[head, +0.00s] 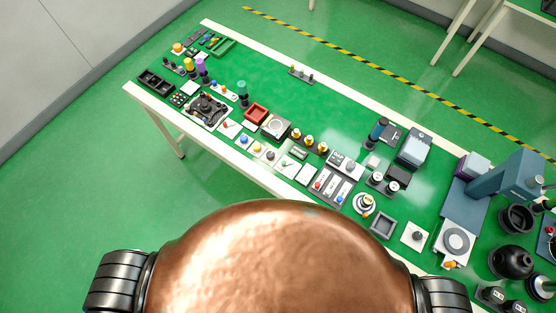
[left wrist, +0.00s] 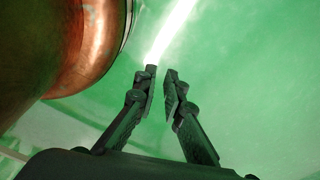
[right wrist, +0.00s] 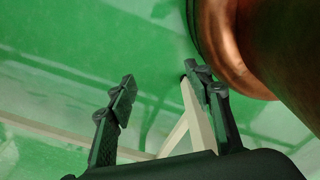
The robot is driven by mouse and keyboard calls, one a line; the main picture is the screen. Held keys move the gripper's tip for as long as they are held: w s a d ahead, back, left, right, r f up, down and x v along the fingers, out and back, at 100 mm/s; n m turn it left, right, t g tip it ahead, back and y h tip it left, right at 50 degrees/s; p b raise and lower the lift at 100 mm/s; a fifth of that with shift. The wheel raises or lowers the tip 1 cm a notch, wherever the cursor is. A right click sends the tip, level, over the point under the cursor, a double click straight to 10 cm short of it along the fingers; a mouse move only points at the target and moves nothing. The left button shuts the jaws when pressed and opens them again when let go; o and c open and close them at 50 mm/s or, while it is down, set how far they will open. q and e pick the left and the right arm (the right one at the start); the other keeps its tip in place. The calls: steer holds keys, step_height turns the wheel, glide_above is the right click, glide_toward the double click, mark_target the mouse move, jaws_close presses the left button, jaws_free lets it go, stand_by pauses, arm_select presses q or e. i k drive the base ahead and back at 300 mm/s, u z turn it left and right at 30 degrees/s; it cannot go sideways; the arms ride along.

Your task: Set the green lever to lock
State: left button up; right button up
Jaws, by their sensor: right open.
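I cannot pick out the green lever for certain. A small pale plate with a greenish part (head: 287,163) lies in the front row of the workbench (head: 270,75) in the head view, too small to read any lock marking. My left gripper (left wrist: 160,74) shows in the left wrist view, its fingers a narrow gap apart with nothing between them. My right gripper (right wrist: 160,80) is wide open and empty in the right wrist view. Neither gripper shows in the head view, and both are away from the devices on the bench.
Small devices crowd the near side of the bench. A red tray (head: 256,113) and a black joystick-like unit (head: 208,107) stand left of middle. A large blue-grey machine (head: 508,178) stands at the right. The bench's back middle is mostly clear. A striped floor line (head: 390,84) runs behind.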

mark_target(291, 162)
steer(key=z, duration=0.35)
steer(key=k, duration=0.4)
steer(key=z, duration=1)
steer(key=k, duration=1)
steer(key=z, duration=0.4)
steer(key=i, duration=0.35)
steer(key=u, duration=0.8)
steer(key=i, duration=0.55)
steer(key=u, duration=0.1)
